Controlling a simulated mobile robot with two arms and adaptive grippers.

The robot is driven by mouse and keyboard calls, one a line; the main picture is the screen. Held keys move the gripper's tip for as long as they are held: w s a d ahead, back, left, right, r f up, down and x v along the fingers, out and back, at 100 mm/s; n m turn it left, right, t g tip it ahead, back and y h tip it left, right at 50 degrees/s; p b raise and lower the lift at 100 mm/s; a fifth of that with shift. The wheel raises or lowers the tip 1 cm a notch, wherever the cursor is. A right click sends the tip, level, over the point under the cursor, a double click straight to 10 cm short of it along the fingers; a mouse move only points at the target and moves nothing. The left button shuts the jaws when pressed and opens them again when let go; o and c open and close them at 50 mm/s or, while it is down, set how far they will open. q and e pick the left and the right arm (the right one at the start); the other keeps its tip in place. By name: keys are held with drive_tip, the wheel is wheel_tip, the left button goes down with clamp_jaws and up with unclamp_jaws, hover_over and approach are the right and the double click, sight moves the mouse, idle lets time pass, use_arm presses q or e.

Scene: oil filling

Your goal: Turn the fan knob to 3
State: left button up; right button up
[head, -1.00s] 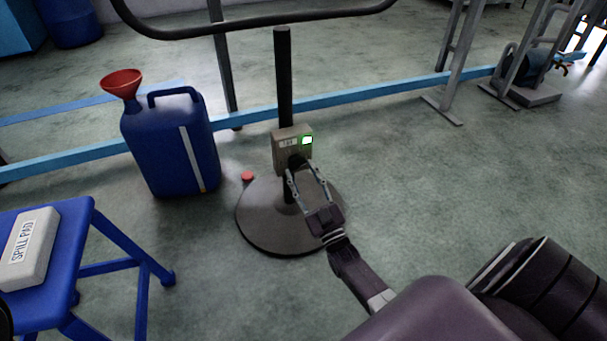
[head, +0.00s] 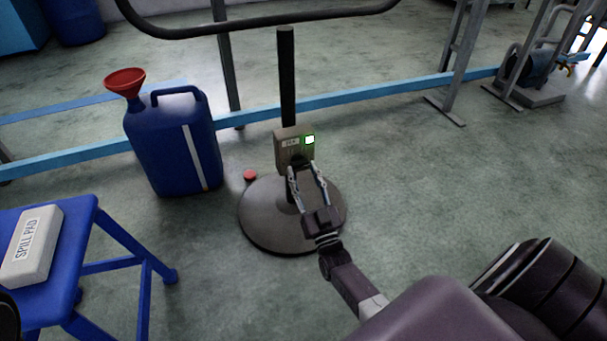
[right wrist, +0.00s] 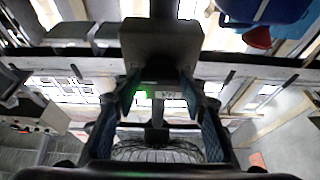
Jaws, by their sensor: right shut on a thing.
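The fan's control box (head: 286,149) is a small tan box on the black fan post, with a label and a green-lit display (head: 309,140) on its front. The dark fan knob (head: 298,163) sits low on the box front, mostly hidden by my fingers. My right gripper (head: 306,178) reaches up to it from the lower right and is shut on the knob. In the right wrist view my right gripper's fingers (right wrist: 160,88) close in from both sides at the box, and a green glow shows between them. The knob's setting cannot be read.
The round fan base (head: 270,228) stands on the floor. A blue jerry can (head: 170,140) with a red funnel (head: 124,83) stands left of it. A blue stool (head: 75,250) holds a white spill pad box (head: 33,247).

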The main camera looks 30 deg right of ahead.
drive_tip(key=o, duration=1.2)
drive_tip(key=shift+w, duration=0.1)
drive_tip(key=shift+c, duration=0.2)
drive_tip(key=shift+r, duration=4.95)
